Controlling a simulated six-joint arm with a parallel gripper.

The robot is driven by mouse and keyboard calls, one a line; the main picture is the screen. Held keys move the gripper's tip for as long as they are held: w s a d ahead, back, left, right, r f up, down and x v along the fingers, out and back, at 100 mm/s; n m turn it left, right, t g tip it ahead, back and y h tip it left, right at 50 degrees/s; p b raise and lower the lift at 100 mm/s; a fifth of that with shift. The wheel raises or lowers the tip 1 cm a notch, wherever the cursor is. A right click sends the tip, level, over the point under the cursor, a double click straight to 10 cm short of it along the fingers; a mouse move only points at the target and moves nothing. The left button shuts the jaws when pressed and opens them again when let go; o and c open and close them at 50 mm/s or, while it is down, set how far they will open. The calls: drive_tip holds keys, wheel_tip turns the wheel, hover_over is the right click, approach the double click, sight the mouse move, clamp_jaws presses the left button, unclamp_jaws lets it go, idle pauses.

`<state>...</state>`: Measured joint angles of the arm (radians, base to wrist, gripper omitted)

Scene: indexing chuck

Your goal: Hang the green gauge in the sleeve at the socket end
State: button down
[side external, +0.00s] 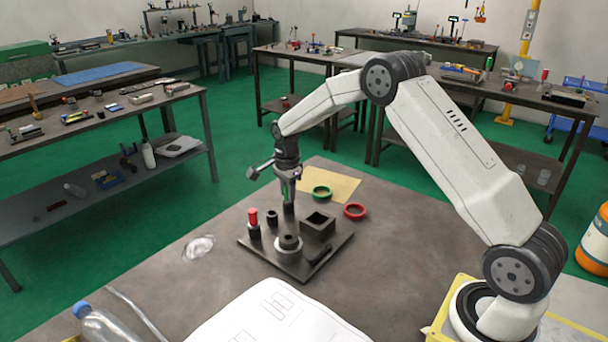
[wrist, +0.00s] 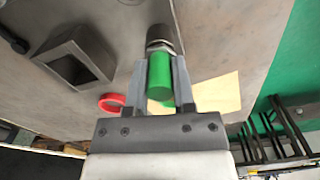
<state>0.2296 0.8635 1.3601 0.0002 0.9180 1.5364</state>
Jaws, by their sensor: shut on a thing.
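The green gauge (wrist: 160,76) is a green cylinder between the two fingers of my gripper (wrist: 160,88), which is shut on it.
A red gauge (side external: 253,216) stands upright at the plate's left, beside another dark sleeve (side external: 272,217). A stepped round block (side external: 289,248) sits at the plate's front. A green ring (side external: 322,192) and a red ring (side external: 355,211) lie behind and right.

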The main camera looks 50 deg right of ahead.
drive_tip(key=shift+f, duration=0.1)
drive_tip(key=shift+c, duration=1.9)
unclamp_jaws()
drive_tip(key=shift+r, duration=3.9)
drive_tip(key=shift+s+a+n, duration=0.3)
drive_tip(key=shift+a, duration=0.05)
drive_tip(key=s+a+f+n+t, duration=0.1)
drive_tip(key=s+a+n, duration=0.5)
drive_tip(key=s+n, duration=0.3)
drive_tip(key=s+a+f+n+t, duration=0.1)
drive_tip(key=s+a+n, duration=0.4)
drive_tip(key=s+n, duration=0.5)
drive_tip(key=s, duration=0.5)
drive_tip(key=shift+s+a+f+n+t, duration=0.2)
drive_tip(key=shift+s+a+n+t, duration=0.1)
drive_tip(key=shift+s+a, duration=0.1)
